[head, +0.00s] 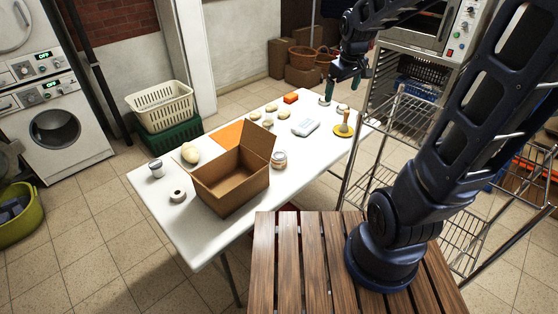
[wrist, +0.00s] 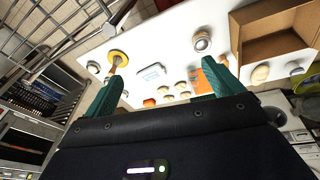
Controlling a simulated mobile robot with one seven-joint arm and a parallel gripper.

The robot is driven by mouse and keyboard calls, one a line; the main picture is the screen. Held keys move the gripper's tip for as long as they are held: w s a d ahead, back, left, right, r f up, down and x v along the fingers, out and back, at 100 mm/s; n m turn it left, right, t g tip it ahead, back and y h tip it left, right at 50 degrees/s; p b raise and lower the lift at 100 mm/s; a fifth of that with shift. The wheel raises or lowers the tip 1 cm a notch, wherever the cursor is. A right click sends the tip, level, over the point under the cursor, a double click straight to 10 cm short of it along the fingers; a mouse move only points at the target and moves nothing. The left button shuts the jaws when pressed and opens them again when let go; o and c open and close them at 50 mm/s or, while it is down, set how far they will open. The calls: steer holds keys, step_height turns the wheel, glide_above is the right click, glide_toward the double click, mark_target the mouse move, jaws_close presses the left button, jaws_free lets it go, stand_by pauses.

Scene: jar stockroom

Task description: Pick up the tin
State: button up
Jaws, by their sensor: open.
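A small grey-white can with a dark top, which looks like the tin (head: 155,169), stands upright near the left end of the white table in the head view. In the wrist view a small round thing at the right, beyond the box, seems to be the same tin (wrist: 295,68). My gripper (head: 341,87) is over the far right end of the table, well away from the tin. Its green fingers are spread, with nothing held between them in the wrist view (wrist: 161,76).
An open cardboard box (head: 227,192) stands on the white table (head: 213,238), with a round jar (head: 279,160) beside it. A tape roll (head: 177,196) and a pale lumpy thing (head: 190,152) are near the tin. A wire rack (head: 400,120) stands right of the table.

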steer(key=w+a+f+n+g, duration=0.2)
steer(key=w+a+f+n, duration=0.3)
steer(key=w+a+f, duration=0.45)
steer(key=n, duration=0.4)
glide_toward(280, 154)
steer(key=shift+w+a+g, duration=0.3)
steer(key=shift+w+g, duration=0.05)
steer(key=shift+g, duration=0.05)
step_height(280, 154, down, 6)
steer(key=shift+r, duration=0.15)
steer(key=shift+s+d+f, duration=0.1)
steer(key=shift+d+f, duration=0.05)
steer(key=shift+f, duration=2.5)
steer(key=c, duration=1.2)
